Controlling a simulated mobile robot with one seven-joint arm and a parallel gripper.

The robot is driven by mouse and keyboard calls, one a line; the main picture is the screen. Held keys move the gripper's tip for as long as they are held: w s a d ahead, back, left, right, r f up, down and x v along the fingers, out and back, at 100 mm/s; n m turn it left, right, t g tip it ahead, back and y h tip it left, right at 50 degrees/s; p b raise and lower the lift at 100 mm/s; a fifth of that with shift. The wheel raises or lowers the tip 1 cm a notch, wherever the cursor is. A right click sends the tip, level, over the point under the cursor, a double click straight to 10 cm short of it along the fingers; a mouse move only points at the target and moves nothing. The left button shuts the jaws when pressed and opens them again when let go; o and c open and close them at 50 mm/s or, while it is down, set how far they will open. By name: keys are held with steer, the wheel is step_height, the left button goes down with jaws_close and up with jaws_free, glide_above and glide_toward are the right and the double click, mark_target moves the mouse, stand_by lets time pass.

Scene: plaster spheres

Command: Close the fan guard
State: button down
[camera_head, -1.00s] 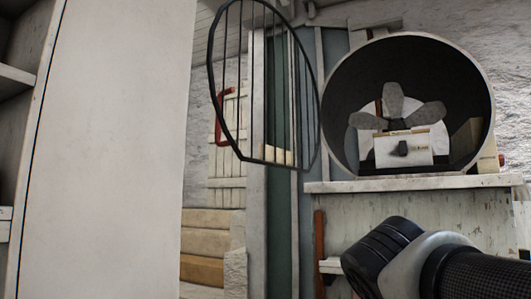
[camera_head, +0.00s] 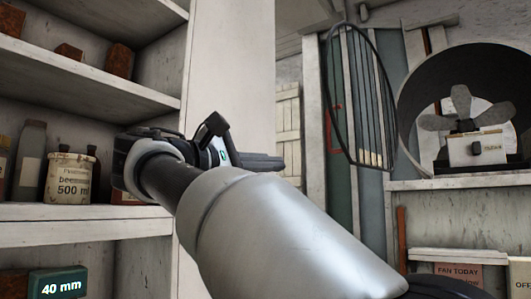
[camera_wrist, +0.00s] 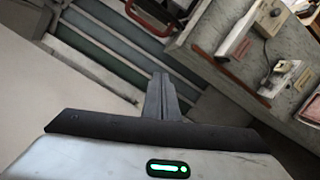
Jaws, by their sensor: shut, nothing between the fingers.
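The fan guard (camera_head: 362,95) is a dark round wire grille. It stands swung open at the left side of the fan housing (camera_head: 403,105), seen at a steep angle in the head view. The housing is a round drum with a dark inside, holding a grey-bladed fan (camera_head: 457,97). My gripper (camera_head: 268,161) is left of the guard and apart from it, reaching past the white panel's edge. In the wrist view its fingers (camera_wrist: 161,92) are together and empty. I cannot make out the guard clearly in the wrist view.
A white shelf unit (camera_head: 90,80) with jars and blocks stands close at the left, behind my arm. A tall pale panel (camera_head: 235,70) adjoins it. The housing sits on a ledge (camera_head: 440,184). A lower shelf (camera_head: 455,256) holds signs.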

steer(key=w+d+r+p, duration=0.2)
steer(key=w+d+r, duration=0.1)
steer(key=d, duration=0.6)
steer(key=shift+w+d, duration=0.4)
steer(key=shift+w, duration=0.35)
steer(key=shift+r, duration=0.1)
